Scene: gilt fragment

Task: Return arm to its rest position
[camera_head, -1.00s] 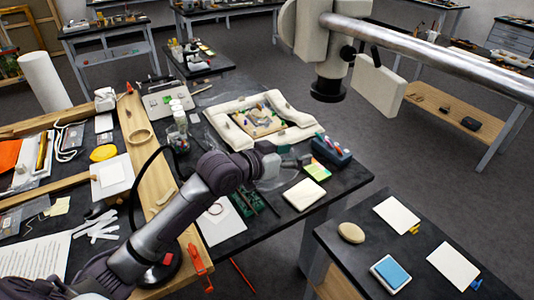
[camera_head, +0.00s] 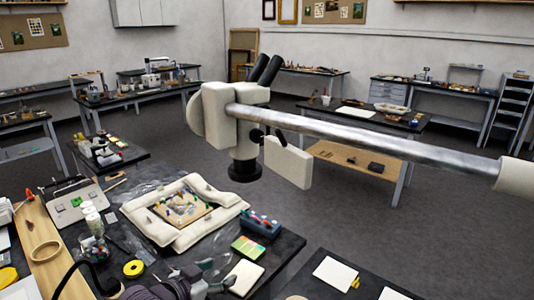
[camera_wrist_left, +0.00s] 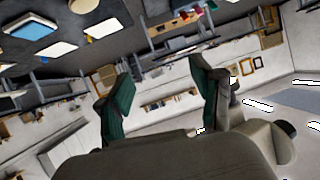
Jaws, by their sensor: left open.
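My left gripper (camera_head: 216,276) shows at the bottom edge of the head view, over the dark worktable's front part. Only the end of its arm is in that view. In the left wrist view, the two green-padded fingers of the left gripper (camera_wrist_left: 160,88) stand wide apart with nothing between them. That view is tilted and looks out across the room. My right gripper is not in either view.
A microscope (camera_head: 243,130) on a long metal boom hangs above the table. Below it are a padded white frame (camera_head: 172,238) around a mosaic piece, a blue rack (camera_head: 261,226) and a yellow tape roll (camera_head: 133,268). Open floor (camera_head: 330,215) lies to the right.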

